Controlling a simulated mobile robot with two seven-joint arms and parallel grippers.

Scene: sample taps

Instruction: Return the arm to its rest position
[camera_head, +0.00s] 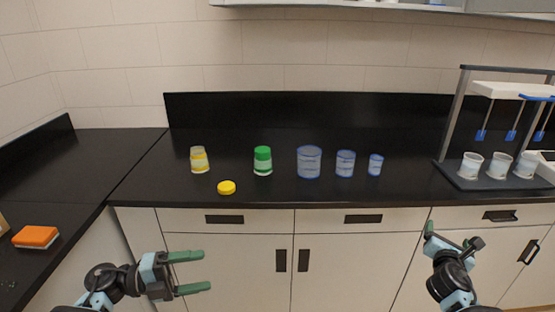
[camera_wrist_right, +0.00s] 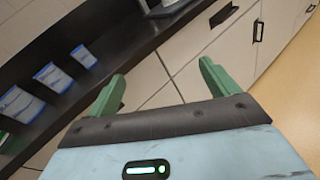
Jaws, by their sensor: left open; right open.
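My left gripper (camera_head: 190,273) is at the lower left of the head view, in front of the cabinet doors and below the counter edge. Its green fingers are apart with nothing between them. My right gripper (camera_head: 449,238) is at the lower right, in front of the cabinets below the counter edge. In the right wrist view its two green fingers (camera_wrist_right: 165,88) are spread and empty. Both grippers are clear of the objects on the counter.
The black counter (camera_head: 300,194) bears a yellow-banded cup (camera_head: 199,160), a yellow lid (camera_head: 226,187), a green-lidded jar (camera_head: 263,161) and three blue-marked beakers (camera_head: 309,162). A tap stand (camera_head: 452,125) with white cups is at right. An orange sponge (camera_head: 36,236) lies at left.

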